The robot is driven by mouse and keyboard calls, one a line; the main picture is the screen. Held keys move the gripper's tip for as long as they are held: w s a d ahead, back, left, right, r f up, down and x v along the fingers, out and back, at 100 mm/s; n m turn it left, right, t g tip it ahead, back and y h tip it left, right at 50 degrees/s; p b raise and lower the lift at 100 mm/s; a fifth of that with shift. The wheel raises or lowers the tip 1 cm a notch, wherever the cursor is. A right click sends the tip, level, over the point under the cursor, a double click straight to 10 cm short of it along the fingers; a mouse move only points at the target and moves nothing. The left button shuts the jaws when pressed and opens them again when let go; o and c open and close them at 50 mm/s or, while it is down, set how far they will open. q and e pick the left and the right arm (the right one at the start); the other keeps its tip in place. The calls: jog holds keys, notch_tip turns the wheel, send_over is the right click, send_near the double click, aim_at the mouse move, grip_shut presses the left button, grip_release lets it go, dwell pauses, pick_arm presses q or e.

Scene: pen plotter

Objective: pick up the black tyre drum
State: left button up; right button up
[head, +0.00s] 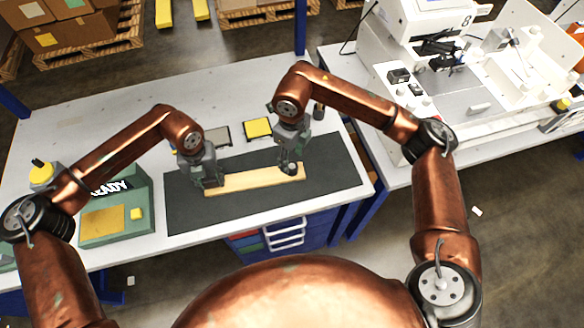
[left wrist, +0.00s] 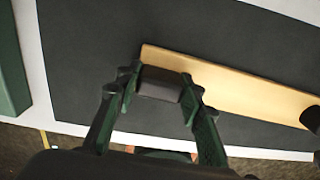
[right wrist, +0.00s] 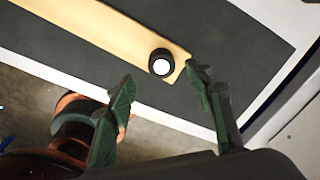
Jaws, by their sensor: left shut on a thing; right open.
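The black tyre drum (right wrist: 161,62) is a short round black piece with a white face. It stands on the right end of a pale wooden board (right wrist: 110,27). My right gripper (head: 291,160) is above that end; in the right wrist view its open fingers are spread apart, with the drum ahead of the gap and nothing held. My left gripper (head: 207,181) is at the board's left end. In the left wrist view it is shut on a dark grey block (left wrist: 160,84) at the end of the board (left wrist: 235,88). In the head view the fingers partly hide the drum.
The board lies on a dark mat (head: 325,178) on a white table (head: 105,115). A green READY box (head: 117,208) stands at the left. A yellow pad (head: 258,128) lies behind the mat. White machinery (head: 440,90) stands on the right bench. The mat's right end is clear.

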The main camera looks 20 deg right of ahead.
aim_at(292, 166)
jog(key=shift+w+f, duration=0.15)
jog(key=shift+f, duration=2.7)
jog(key=shift+c, duration=0.5)
jog(key=c, duration=1)
notch_tip(292, 166, up, 10)
jog(key=shift+r, duration=0.1)
